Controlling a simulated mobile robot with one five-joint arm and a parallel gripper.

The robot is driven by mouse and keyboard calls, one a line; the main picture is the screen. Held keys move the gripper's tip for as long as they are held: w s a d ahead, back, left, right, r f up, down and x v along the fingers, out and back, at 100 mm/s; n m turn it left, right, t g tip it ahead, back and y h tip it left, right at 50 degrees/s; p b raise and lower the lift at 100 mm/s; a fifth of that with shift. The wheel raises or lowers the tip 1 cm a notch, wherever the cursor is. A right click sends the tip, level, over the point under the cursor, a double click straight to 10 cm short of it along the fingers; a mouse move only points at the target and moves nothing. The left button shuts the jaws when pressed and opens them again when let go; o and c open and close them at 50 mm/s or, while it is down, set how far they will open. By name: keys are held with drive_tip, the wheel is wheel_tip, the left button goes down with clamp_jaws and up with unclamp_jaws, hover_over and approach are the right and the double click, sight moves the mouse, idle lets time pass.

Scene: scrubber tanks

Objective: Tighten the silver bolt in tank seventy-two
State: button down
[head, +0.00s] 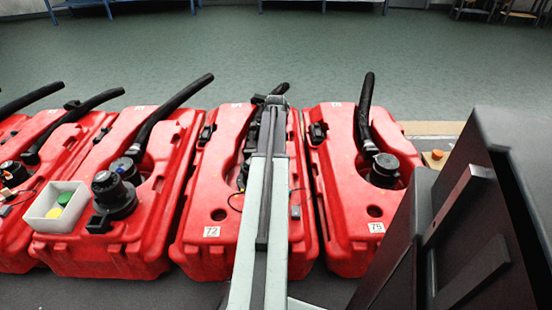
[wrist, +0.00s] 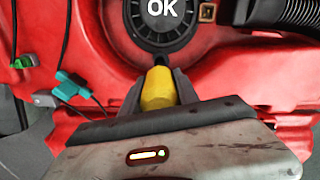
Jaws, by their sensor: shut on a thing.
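Tank seventy-two (head: 195,228) is the red tank with a white "72" label (head: 212,231), mostly behind my arm in the head view. In the wrist view, my gripper (wrist: 160,84) is shut on a yellow piece (wrist: 157,94) with a dark narrow tip. The tip points at the lower rim of a round black cap marked "OK" (wrist: 163,30); I cannot tell whether they touch. The cap sits on a red tank body (wrist: 95,40). I cannot make out a silver bolt in either view. My gripper is hidden behind my arm in the head view.
Beside the cap are a small brass square (wrist: 207,12) and a black ribbed hose (wrist: 290,14). A teal connector (wrist: 68,85) with thin wires lies left. Similar red tanks stand close on both sides. A white box (head: 45,220) with green and yellow pieces sits left.

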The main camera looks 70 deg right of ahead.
idle(0.5)
wheel_tip(320, 180, up, 5)
drive_tip(key=p, duration=0.5)
